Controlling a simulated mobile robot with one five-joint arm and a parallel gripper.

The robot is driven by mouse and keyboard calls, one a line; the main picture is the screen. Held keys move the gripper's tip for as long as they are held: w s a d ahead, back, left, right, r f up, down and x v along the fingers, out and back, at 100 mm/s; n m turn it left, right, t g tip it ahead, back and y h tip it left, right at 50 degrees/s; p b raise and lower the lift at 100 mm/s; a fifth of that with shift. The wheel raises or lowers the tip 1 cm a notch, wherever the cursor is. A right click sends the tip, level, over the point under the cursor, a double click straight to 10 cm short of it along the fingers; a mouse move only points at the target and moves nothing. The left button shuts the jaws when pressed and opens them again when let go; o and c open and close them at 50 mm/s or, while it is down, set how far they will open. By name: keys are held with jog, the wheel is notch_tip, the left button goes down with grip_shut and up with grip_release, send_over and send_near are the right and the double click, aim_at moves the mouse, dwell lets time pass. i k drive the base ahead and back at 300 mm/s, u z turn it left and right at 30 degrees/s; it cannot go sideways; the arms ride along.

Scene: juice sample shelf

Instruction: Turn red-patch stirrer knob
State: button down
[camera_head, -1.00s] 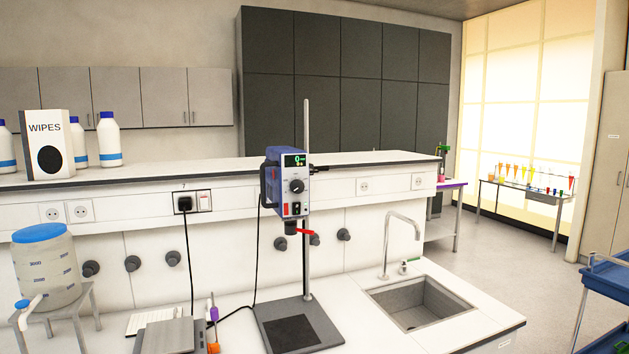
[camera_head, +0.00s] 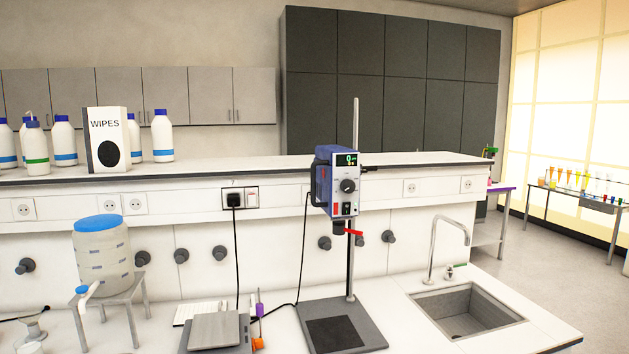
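The overhead stirrer (camera_head: 338,182) is a blue and grey unit clamped on a vertical metal rod above a dark base plate (camera_head: 343,329). Its front shows a lit green display (camera_head: 347,160), a round black knob (camera_head: 348,186) below it, and a small red patch (camera_head: 336,209) and a dark switch near the bottom. A red lever (camera_head: 353,232) sticks out under the head. My gripper is not in view.
A sink (camera_head: 468,308) with a tap is right of the stirrer. A balance (camera_head: 217,331) and a jug with a blue lid (camera_head: 101,256) stand left. Cables hang left of the stirrer. Bottles and a wipes box (camera_head: 108,141) stand on the upper shelf.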

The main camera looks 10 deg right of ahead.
aim_at(348, 186)
jog(key=u, duration=1.75)
jog(key=k, duration=1.5)
jog(key=z, duration=0.4)
jog(key=i, duration=0.95)
jog(key=u, duration=0.1)
